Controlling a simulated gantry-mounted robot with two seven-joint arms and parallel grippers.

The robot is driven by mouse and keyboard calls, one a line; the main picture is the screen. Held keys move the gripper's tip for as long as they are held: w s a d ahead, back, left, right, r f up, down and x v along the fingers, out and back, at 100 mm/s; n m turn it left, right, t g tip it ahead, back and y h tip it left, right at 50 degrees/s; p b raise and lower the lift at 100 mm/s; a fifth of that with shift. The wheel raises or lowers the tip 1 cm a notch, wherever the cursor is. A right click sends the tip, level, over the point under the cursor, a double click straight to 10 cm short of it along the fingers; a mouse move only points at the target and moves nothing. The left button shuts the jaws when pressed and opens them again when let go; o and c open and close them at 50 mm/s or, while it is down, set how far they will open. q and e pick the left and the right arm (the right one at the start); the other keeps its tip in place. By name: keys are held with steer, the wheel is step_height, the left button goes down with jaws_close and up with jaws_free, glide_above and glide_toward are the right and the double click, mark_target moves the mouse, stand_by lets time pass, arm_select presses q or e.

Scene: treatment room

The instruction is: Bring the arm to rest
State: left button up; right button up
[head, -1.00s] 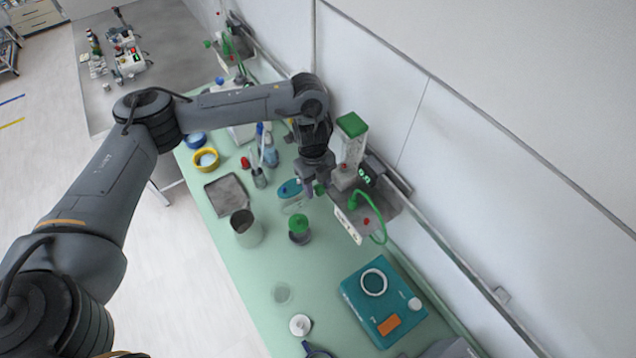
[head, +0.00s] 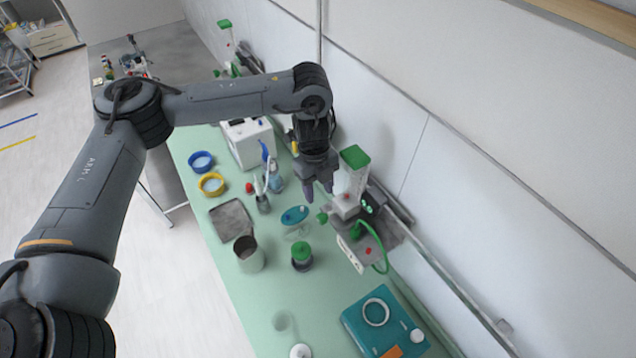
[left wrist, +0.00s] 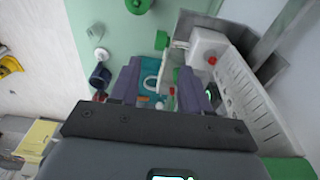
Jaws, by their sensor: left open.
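My right gripper is in neither view.
The green bench (head: 225,285) carries a grey beaker (head: 248,255), a green-lidded jar (head: 301,257), a blue-topped dish (head: 295,216), a grey tray (head: 231,220) and a teal device (head: 355,325). A white wall (head: 450,170) runs behind.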

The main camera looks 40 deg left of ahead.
arm_select(q)
steer(key=shift+a+r, duration=0.1)
steer(key=shift+r, duration=0.35)
